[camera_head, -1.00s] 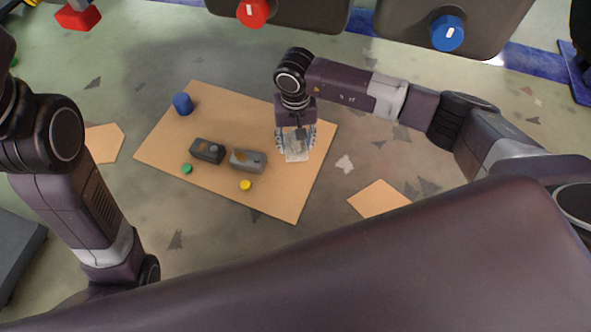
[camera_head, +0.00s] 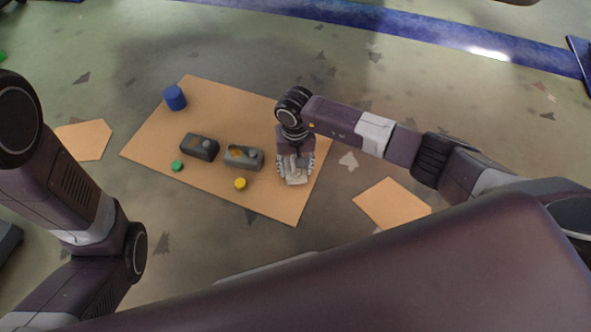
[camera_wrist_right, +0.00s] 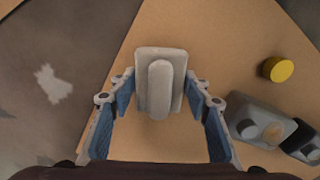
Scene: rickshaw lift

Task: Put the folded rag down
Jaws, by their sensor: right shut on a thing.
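The folded rag is a pale grey, flat pad with a raised strip along its middle. In the head view the rag (camera_head: 296,180) is at the right part of the tan board (camera_head: 262,202). My right gripper (camera_head: 295,168) points down over that part and is shut on the rag. In the wrist view the rag (camera_wrist_right: 174,55) sits between the two blue-padded fingers (camera_wrist_right: 160,88), over the board. Whether its underside touches the board cannot be told. My left arm shows at the left of the head view, but its gripper is out of view.
Two grey blocks with recesses, a dark one (camera_head: 198,147) and a lighter one (camera_head: 240,160), lie left of the rag. A blue cylinder (camera_head: 175,98), a green disc (camera_head: 177,166) and a yellow disc (camera_head: 240,184) are also on the board. Bare board surrounds the rag.

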